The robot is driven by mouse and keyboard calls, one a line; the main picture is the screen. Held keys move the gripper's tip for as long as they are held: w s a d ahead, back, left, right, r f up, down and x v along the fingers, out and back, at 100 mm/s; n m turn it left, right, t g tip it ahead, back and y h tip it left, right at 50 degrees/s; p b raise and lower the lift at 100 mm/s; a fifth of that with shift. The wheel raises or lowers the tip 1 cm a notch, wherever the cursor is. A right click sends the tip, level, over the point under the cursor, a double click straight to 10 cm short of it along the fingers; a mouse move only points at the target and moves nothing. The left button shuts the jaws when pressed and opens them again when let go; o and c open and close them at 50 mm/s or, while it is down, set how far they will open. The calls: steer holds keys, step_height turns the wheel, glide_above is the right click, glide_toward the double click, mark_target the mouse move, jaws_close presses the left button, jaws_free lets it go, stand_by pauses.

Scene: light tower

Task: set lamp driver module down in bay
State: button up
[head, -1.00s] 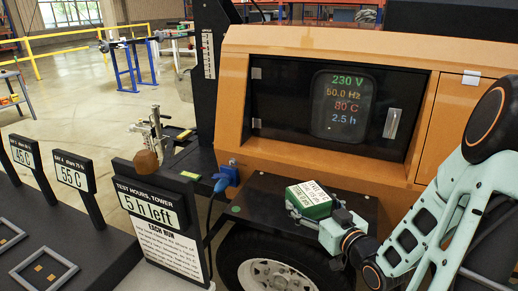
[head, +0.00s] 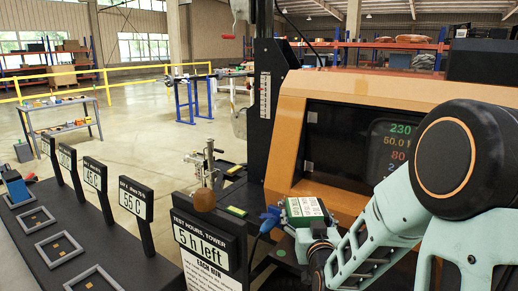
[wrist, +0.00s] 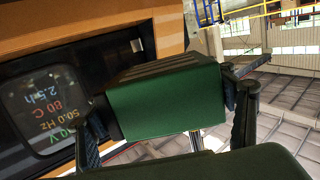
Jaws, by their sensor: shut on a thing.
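The lamp driver module (head: 305,208) is a green box with a white printed label on top. My gripper (head: 304,226) is shut on it and holds it up in front of the orange tower cabinet. In the wrist view the green module (wrist: 168,103) sits between the two dark fingers (wrist: 166,122). The bays are square grey frames on a dark bench at the left: one at the front (head: 95,281), one behind it (head: 59,249) and a farther one (head: 35,221). The far one holds a blue module (head: 15,186). My gripper is well to the right of the bays.
Several temperature signs stand along the bench, the nearest reading 55 C (head: 132,201). The "5 h left" sign (head: 206,243) stands between bench and gripper.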

mark_target(314, 208)
steer(key=shift+s+d+r+y+p, duration=0.1)
steer(key=shift+d+r+y+p, duration=0.2)
steer(key=shift+d+r+p, duration=0.6)
steer(key=p, duration=0.3)
steer(key=shift+s+r+n+y, duration=0.2)
steer(key=shift+s+n+y, duration=0.1)
steer(key=shift+n, duration=0.1)
steer(key=p, duration=0.2)
steer(key=s+r+n+y+p, duration=0.1)
steer(key=p, duration=0.2)
steer(key=shift+s+d+r+y, duration=0.25)
steer(key=shift+d+r+y, duration=0.05)
steer(key=s+a+r+n+g+y+p, duration=0.1)
steer(key=s+r+y+p, duration=0.4)
steer(key=p, duration=0.9)
steer(key=shift+s+a+r+n+g, duration=0.45)
steer(key=shift+s+r+n, duration=1.05)
steer(key=shift+s, duration=0.4)
